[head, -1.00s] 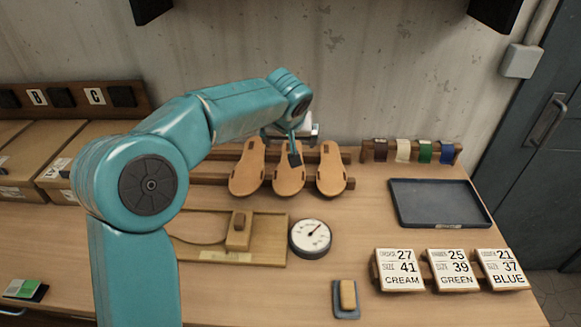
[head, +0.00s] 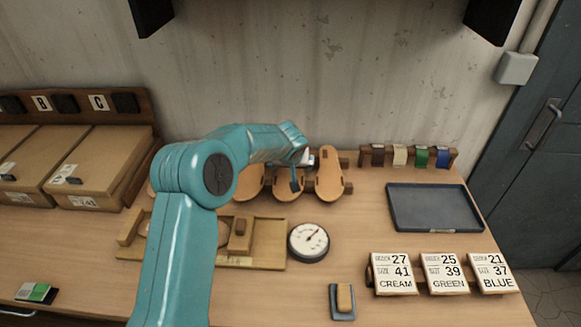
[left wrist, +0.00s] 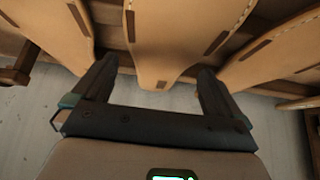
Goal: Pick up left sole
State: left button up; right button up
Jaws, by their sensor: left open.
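Several tan soles rest on a wooden rack against the wall; in the head view one (head: 248,184) is left of my left gripper (head: 297,182) and another (head: 330,172) is right of it. A sole (head: 284,193) lies partly hidden under the gripper. In the left wrist view, my left gripper (left wrist: 155,72) is open. The rounded end of one tan sole (left wrist: 162,45) reaches between its two fingers, with gaps on both sides. Which sole is the left one I cannot tell. My right gripper is not in view.
Neighbouring soles flank the fingers closely. A round dial (head: 308,242), a wooden jig (head: 268,248) and a dark tray (head: 435,228) are on the table (head: 250,300). Number cards (head: 442,273) stand front right, colour straps (head: 420,157) back right, boxes (head: 85,165) left.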

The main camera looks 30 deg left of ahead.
pick_arm(q)
jog(key=shift+x, duration=0.8)
jog(key=shift+s+a, duration=0.15)
jog(key=shift+a, duration=0.05)
jog(key=shift+d, duration=0.1)
jog(key=c, duration=0.8)
jog(key=shift+c, duration=0.5)
jog(key=shift+r, duration=0.1)
